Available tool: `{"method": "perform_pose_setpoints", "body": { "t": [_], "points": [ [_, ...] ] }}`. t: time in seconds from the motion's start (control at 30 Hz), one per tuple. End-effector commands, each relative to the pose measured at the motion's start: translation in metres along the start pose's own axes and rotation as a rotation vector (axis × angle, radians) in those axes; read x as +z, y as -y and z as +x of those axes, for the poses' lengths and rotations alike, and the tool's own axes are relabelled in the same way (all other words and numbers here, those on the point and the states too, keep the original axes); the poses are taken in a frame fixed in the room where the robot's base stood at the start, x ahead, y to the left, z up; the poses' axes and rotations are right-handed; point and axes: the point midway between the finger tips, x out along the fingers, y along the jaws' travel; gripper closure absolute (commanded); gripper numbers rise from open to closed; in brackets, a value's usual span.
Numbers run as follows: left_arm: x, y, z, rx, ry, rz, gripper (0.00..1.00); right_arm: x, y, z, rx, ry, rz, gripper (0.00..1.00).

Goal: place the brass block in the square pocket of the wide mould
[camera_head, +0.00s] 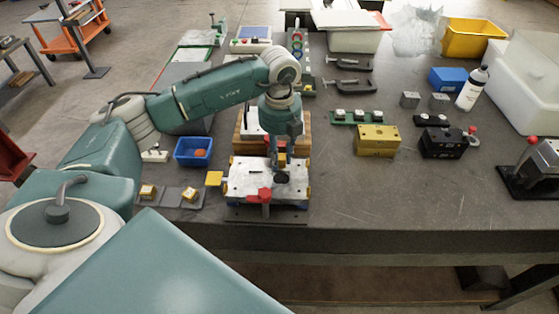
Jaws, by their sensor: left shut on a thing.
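My left gripper (279,166) reaches down over a white-topped mould (243,186) near the table's front edge. It is shut on a small brass-coloured piece (282,159), which looks like the brass block; the fingers hide most of it. A dark opening (282,178) shows in the mould's top, just below the fingers. I cannot tell whether the block touches the mould, or whether that opening is the square pocket. A second white-topped mould on a wooden base (242,139) stands behind, partly hidden by my arm. My right gripper is not in view.
A blue bin (193,152) lies further left. A larger yellow block (377,140) and a black block (443,143) stand to the right.

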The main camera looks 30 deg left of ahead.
Motion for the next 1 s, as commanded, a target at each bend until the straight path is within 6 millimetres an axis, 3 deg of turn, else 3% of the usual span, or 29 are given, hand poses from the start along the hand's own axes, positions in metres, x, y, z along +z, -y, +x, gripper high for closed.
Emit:
{"method": "perform_pose_setpoints", "body": {
  "t": [0.17,0.37,0.53,0.7,1.0],
  "points": [
    [0.002,0.001,-0.034,-0.006,0.006,0.001,1.00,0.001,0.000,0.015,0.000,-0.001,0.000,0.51],
    [0.001,0.002,-0.096,-0.008,0.007,0.001,1.00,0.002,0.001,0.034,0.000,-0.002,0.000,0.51],
    [0.001,0.000,-0.146,-0.003,0.006,0.000,1.00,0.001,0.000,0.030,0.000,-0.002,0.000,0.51],
    [0.001,0.000,-0.171,-0.002,0.004,0.000,1.00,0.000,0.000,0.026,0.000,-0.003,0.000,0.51],
    [0.000,0.000,-0.185,-0.001,0.000,0.001,1.00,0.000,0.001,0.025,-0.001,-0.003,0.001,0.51]
  ]
}}
